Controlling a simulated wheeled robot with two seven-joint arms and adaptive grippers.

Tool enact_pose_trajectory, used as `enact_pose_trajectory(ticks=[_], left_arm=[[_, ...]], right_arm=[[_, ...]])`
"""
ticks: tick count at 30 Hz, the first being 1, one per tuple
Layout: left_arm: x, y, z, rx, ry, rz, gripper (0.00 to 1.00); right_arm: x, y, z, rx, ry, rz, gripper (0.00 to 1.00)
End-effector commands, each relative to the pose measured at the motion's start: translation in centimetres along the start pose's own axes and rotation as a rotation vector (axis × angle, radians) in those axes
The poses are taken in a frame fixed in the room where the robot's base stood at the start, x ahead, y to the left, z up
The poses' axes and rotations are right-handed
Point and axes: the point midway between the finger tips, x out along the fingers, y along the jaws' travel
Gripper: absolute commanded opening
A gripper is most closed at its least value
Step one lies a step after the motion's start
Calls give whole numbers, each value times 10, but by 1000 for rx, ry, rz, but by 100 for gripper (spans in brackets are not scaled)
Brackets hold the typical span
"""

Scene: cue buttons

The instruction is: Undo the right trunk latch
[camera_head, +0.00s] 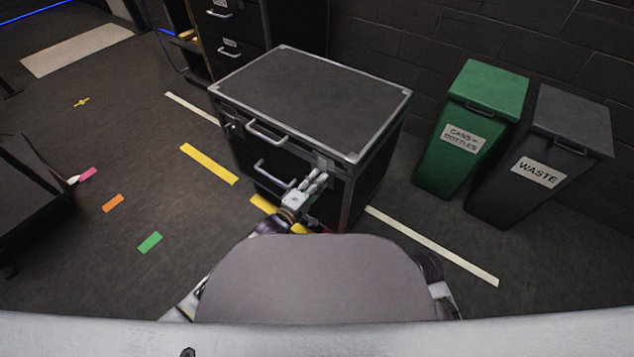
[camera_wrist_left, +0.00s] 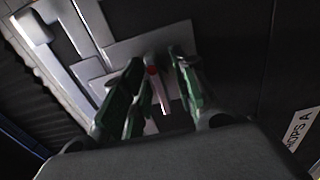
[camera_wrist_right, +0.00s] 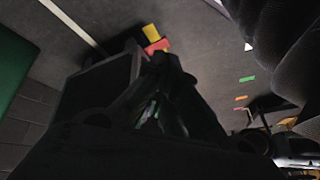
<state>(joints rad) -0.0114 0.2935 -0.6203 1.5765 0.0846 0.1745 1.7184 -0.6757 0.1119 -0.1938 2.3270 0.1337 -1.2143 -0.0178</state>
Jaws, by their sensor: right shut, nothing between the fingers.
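The trunk (camera_head: 310,95) is a black case with metal edges, its lid down, with two front handles. The right latch (camera_head: 325,162) is on the front near the right corner, partly hidden by my left gripper (camera_head: 318,182). In the left wrist view, the latch's metal plate (camera_wrist_left: 122,48) carries a small lever with a red dot (camera_wrist_left: 153,71). My left gripper (camera_wrist_left: 160,80) is open, its green-padded fingers on either side of the lever; contact is unclear. My right gripper (camera_wrist_right: 165,62) is dark and shut in the right wrist view, away from the latch.
A green cans-and-bottles bin (camera_head: 475,125) and a dark waste bin (camera_head: 545,150) stand right of the trunk. A drawer cabinet (camera_head: 232,35) stands behind it.

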Motion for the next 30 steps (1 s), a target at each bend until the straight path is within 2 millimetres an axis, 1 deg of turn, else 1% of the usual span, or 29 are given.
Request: enact_pose_trajectory(ticks=[1,6,8,17,22,26,30], left_arm=[[0,0,0,0,0,0,29],[0,0,0,0,0,0,7],[0,0,0,0,0,0,0],[0,0,0,9,0,0,0],[0,1,0,41,0,-1,0],[0,1,0,87,1,-2,0],[0,1,0,156,1,-2,0]], right_arm=[[-1,0,-2,1,3,0,0],[-3,0,-6,0,10,1,0],[-3,0,-7,-1,12,1,0],[-5,2,-10,-9,12,7,0],[-10,4,-8,-16,-5,16,0],[-20,4,-9,-22,-22,24,0],[-37,2,-16,-23,-41,34,0]])
